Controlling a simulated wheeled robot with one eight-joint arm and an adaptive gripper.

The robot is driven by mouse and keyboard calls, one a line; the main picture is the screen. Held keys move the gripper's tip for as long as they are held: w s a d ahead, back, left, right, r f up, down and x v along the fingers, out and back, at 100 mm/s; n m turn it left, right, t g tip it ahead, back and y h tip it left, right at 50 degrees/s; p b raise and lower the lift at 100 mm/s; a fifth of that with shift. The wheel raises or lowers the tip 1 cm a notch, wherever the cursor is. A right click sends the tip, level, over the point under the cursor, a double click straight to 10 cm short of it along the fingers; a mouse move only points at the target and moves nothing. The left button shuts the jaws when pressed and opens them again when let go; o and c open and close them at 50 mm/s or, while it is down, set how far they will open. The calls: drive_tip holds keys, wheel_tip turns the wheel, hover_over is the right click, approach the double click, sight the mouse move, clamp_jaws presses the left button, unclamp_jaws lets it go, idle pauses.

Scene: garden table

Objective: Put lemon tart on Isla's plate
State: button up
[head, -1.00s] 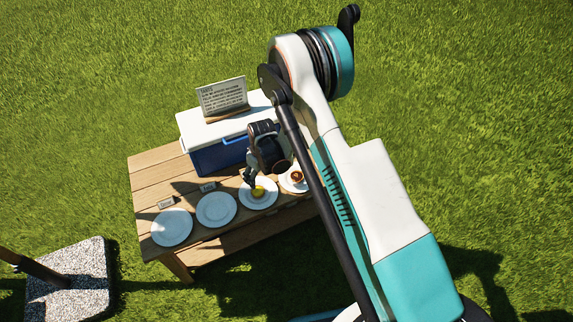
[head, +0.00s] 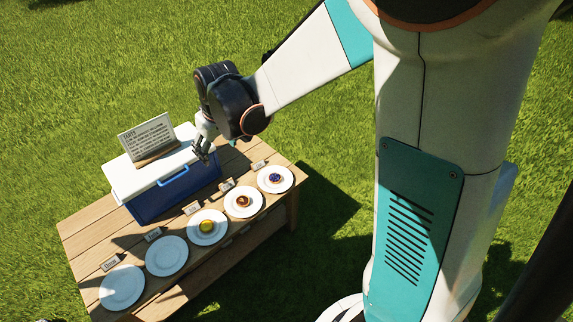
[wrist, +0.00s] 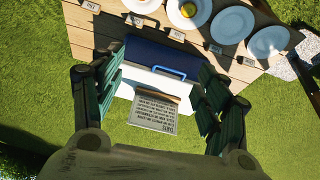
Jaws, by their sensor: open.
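A yellow tart, the lemon tart (head: 207,226), lies on the middle white plate (head: 193,236) of the row. It also shows at the top edge of the wrist view (wrist: 188,9). A name card (head: 193,208) stands behind that plate; its writing is too small for me to read, so I cannot tell which plate is Isla's. My gripper (head: 201,150) is open and empty, raised by the right side of the cooler, behind the plates and apart from the tart. In the wrist view its fingers (wrist: 160,68) are spread wide with nothing between them.
Two empty plates (head: 122,287) (head: 167,257) stand left of the tart. Plates with a brown tart (head: 243,202) and a blueberry tart (head: 275,178) stand right. A blue cooler (head: 176,193) bears a menu sign (head: 146,138) at the back of the wooden table (head: 90,232).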

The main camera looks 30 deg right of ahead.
drive_tip(key=s+d+r+m+t, duration=0.1)
drive_tip(key=s+d+r, duration=0.2)
drive_tip(key=s, duration=0.5)
drive_tip(key=s+d+r+m+t, duration=0.1)
drive_tip(key=s+d+r, duration=0.2)
drive_tip(key=s, duration=0.4)
drive_tip(key=s+d+r+m+t+h, duration=0.1)
drive_tip(key=s+r, duration=0.3)
drive_tip(key=s, duration=0.4)
drive_tip(key=shift+s+d+r+m, duration=0.2)
drive_tip(key=shift+s+d+m, duration=0.15)
drive_tip(key=shift+d+m, duration=0.4)
